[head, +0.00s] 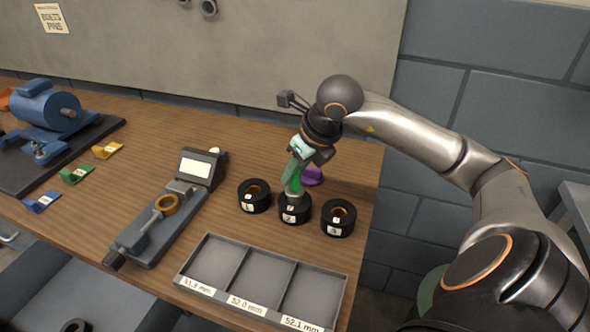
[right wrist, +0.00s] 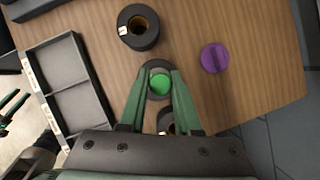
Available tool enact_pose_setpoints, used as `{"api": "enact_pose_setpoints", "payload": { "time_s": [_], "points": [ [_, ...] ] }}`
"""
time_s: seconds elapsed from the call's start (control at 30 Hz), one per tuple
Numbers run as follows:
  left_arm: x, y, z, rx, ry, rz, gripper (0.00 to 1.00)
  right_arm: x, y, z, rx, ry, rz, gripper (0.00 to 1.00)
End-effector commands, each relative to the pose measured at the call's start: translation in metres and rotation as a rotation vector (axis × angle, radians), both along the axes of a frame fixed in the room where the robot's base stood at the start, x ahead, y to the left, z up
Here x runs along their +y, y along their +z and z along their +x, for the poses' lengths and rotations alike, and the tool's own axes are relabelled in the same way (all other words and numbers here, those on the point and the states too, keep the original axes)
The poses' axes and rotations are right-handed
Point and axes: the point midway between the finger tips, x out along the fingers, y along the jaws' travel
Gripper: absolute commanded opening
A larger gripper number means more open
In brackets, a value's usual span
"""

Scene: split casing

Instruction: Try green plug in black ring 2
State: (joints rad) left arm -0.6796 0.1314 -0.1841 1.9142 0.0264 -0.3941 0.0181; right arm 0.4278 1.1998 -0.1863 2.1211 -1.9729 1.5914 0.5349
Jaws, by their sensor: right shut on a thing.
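My right gripper (head: 293,181) comes down over the middle black ring, black ring 2 (head: 295,214), its fingers pointing down. It is shut on the green plug, whose round green top (right wrist: 160,84) shows between the fingertips in the right wrist view. The plug is right at the mouth of ring 2; I cannot tell how deep it sits. Ring 2 stands between the black ring (head: 254,203) on its left and the black ring (head: 338,225) on its right. Green fingers, apparently my left gripper (right wrist: 11,106), show at the left edge of the right wrist view, partly cut off.
A purple plug (right wrist: 214,58) lies behind ring 2. A grey tray (head: 347,284) with three labelled compartments is in front. A blue motor (head: 46,104) and coloured clips are farther left. The table's right edge is close.

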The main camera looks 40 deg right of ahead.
Motion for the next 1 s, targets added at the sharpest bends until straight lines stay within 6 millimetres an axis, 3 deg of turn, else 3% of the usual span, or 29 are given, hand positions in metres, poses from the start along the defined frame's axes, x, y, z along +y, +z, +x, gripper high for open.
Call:
{"api": "enact_pose_setpoints", "payload": {
  "time_s": [0.53,1.0],
  "points": [
    [0.0,0.0,0.0,0.0,0.0,0.0,0.5,0.0,-0.002,-0.001,0.006,0.0,0.001,0.0],
    [0.0,0.011,0.0,-0.001,0.0,0.0,0.5,0.0,0.013,0.0,0.002,0.0,0.001,0.0]
  ]
}}
